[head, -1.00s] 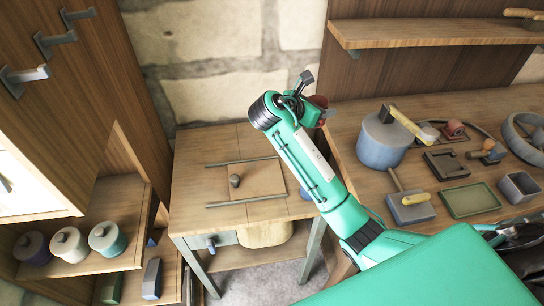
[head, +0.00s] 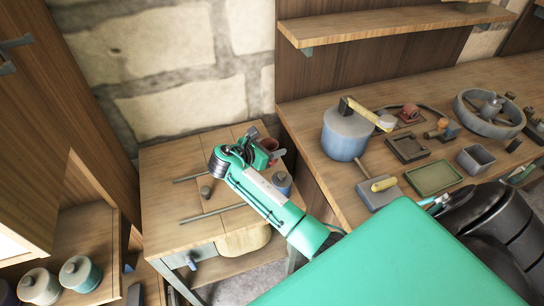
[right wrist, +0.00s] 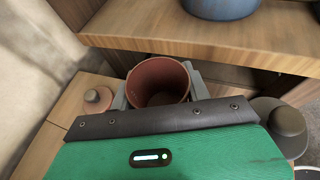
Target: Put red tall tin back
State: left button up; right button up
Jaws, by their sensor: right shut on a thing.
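The red tin (head: 270,144) shows as a small red patch beside my right gripper (head: 259,146) in the head view, over the back right corner of the small table. In the right wrist view the tin (right wrist: 158,78) is open-topped and looks empty. The fingers of my right gripper (right wrist: 159,93) are shut on it from both sides. Its lower part is hidden, and I cannot tell whether it touches the table. A reddish knobbed lid (right wrist: 97,98) lies to its left. My left gripper is not in view.
A blue-grey tin (head: 282,182) stands beside my arm. The workbench (head: 330,185) at right holds a large blue pot (head: 346,135) and tools. Lidded canisters (head: 80,272) stand on the lower left shelf.

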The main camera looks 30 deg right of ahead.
jog(key=shift+f, duration=2.15)
jog(key=o, duration=1)
jog(key=shift+f, duration=0.15)
jog(key=shift+c, duration=0.2)
jog(key=b+v, duration=0.1)
jog(key=v, duration=1.1)
